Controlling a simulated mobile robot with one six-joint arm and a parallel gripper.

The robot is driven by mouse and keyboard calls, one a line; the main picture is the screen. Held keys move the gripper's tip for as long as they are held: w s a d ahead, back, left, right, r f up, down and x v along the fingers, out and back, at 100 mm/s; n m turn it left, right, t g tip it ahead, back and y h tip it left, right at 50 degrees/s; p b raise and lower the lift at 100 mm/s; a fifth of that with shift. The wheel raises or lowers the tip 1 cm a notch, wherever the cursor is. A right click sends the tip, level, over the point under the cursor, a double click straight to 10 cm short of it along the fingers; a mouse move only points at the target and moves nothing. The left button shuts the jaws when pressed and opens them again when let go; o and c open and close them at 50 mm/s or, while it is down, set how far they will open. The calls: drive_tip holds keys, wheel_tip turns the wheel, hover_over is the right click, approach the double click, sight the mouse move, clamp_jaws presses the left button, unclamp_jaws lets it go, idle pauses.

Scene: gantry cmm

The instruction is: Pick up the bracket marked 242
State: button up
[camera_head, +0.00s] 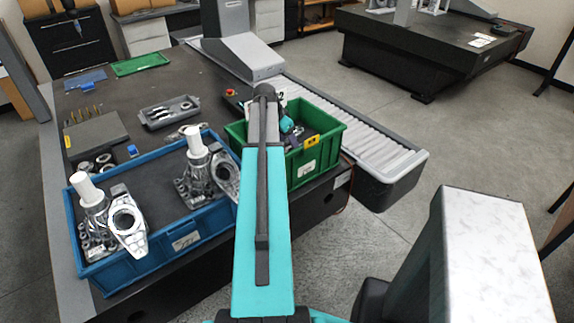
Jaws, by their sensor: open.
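No mark reading 242 can be made out. A white label edge (281,98) with what looks like a "2" shows just right of my upper arm link; what it belongs to is hidden. Two silver bracket-like castings stand in the blue bin, one at the left (126,222) and one at the right (226,172); no number is legible on them. My gripper (297,134) shows small and partly hidden, open, over the green bin (330,158). Dark and grey parts and a yellow tag (311,141) are in that bin near it. I cannot tell whether it touches anything.
The blue bin (185,243) stands at the table's front edge, left of my arm. A grey tray of parts (168,112), a green tray (140,64) and a dark plate (95,135) lie behind. A roller conveyor (350,128) runs along the right. The table's back middle is clear.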

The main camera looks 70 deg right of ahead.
sight(291, 148)
drive_tip(key=shift+p+x, duration=0.95)
drive_tip(key=shift+x, duration=1.45)
drive_tip(key=shift+a, duration=0.15)
drive_tip(key=shift+w, duration=0.1)
drive_tip(key=shift+c, duration=0.2)
drive_tip(key=c, duration=1.1)
